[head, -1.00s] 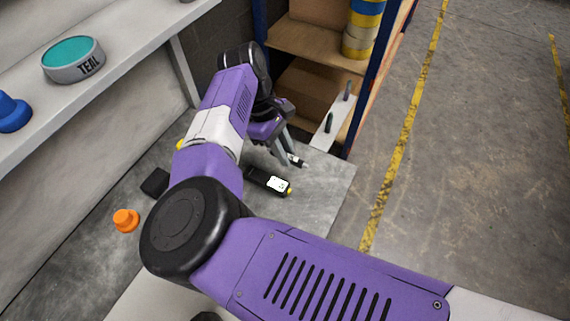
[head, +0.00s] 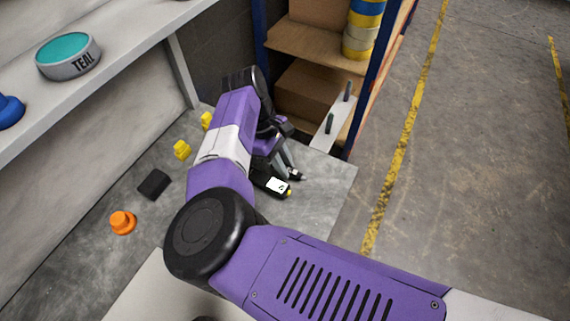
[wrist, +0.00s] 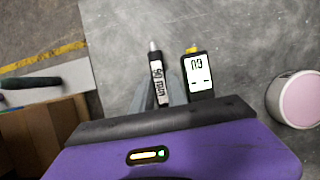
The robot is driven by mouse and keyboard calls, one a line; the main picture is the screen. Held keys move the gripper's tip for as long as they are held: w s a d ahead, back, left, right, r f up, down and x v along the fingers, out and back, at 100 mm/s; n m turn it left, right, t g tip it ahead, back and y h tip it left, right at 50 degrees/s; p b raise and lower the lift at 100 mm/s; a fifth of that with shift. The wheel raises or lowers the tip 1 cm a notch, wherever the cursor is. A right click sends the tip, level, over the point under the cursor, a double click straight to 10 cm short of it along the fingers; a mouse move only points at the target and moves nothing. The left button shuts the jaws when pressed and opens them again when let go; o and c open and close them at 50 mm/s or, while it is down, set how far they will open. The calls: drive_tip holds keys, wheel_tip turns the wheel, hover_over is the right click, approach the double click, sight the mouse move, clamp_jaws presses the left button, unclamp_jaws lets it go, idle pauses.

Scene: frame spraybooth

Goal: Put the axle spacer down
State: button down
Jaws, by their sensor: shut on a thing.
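The axle spacer, which I take to be the slim dark piece with a white "60 mm" label and a pale metal tip (wrist: 156,76), is between the two grey fingers of my gripper (wrist: 164,92). In the head view the spacer (head: 296,174) shows at the fingertips of my gripper (head: 286,166), low over the grey tabletop (head: 318,205). The gripper is shut on it. I cannot tell whether the spacer touches the table. Its rear part is hidden by the fingers and wrist.
A black meter with a white display (wrist: 198,72) lies close to the right of the spacer. A pink-topped white round item (wrist: 296,98) is farther right. Yellow pieces (head: 182,150), a black block (head: 154,184) and an orange knob (head: 123,222) stand left of my arm. Shelving (head: 320,45) is behind.

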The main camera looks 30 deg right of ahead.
drive_tip(key=shift+f+b, duration=0.3)
drive_tip(key=shift+f, duration=0.05)
drive_tip(key=c, duration=1.3)
unclamp_jaws()
drive_tip(key=shift+r, duration=0.1)
drive_tip(key=shift+r+p, duration=0.45)
drive_tip(key=shift+p, duration=0.15)
drive_tip(key=p+v, duration=0.1)
drive_tip(key=v, duration=1.1)
drive_tip(key=shift+r, duration=0.15)
